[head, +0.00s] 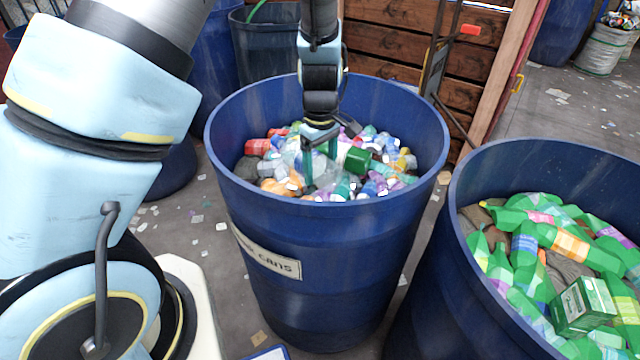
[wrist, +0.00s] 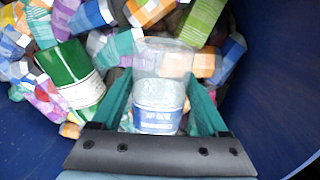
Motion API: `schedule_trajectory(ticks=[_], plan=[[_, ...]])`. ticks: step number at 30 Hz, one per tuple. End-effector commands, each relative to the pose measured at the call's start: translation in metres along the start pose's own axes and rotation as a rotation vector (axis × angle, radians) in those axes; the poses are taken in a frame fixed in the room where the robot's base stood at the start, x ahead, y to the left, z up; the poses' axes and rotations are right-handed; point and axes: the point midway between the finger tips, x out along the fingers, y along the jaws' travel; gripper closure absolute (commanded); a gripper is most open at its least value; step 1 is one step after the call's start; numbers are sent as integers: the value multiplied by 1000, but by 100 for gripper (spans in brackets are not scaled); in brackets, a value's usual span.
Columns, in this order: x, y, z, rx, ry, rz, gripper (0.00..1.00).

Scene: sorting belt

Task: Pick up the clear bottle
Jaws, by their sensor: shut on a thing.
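The clear bottle (wrist: 160,92) is see-through with a blue and white label, and sits between my gripper's two green fingers in the wrist view. My gripper (head: 320,160) reaches down into the blue barrel of cans in the head view and is shut on the bottle. In the head view the clear bottle (head: 322,176) shows as a pale, see-through shape at the fingers, partly lost among the cans. Whether it touches the pile beneath cannot be told.
The blue barrel (head: 262,226), labelled for cans, surrounds my gripper with its wall. A green and white can (wrist: 80,80) lies left of the fingers. A second blue barrel (head: 470,285) with green bottles and cartons stands at the right. Wooden boards (head: 390,45) stand behind.

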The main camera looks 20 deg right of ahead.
Motion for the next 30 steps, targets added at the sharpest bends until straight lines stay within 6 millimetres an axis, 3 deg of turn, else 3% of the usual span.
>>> schedule_trajectory(ticks=[6,30], plan=[[-32,1,0,2,1,2,75],[-94,0,0,0,0,0,75]])
